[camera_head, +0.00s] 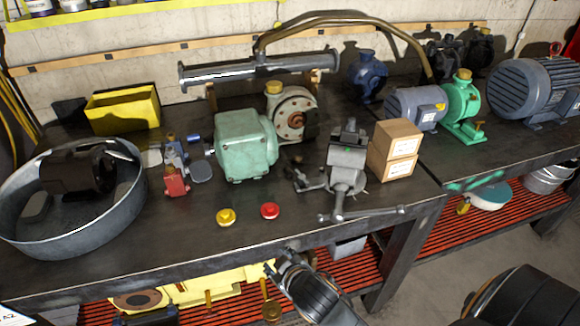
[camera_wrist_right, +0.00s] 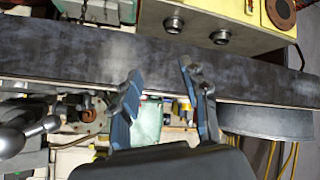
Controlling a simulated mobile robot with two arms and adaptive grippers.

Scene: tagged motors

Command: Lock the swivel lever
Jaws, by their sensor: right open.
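The grey bench vise (camera_head: 347,160) stands near the front edge of the workbench, with its long handle bar (camera_head: 362,213) across its front. A small dark lever (camera_head: 308,184) sticks out low at the left of the vise base; I cannot tell from its angle whether it is locked. My right gripper (camera_head: 279,262) is below and left of the vise, at the bench's front edge, and touches nothing that I can see. In the right wrist view its two fingers (camera_wrist_right: 162,76) are apart and empty. A round handle end (camera_wrist_right: 12,142) shows at left there. My left gripper is not in view.
Yellow (camera_head: 226,217) and red (camera_head: 270,210) round pieces lie on the bench left of the vise. A green motor (camera_head: 245,143) stands behind them. Cardboard boxes (camera_head: 396,150) stand right of the vise. A metal tub (camera_head: 70,240) is at far left. A red slatted shelf lies below.

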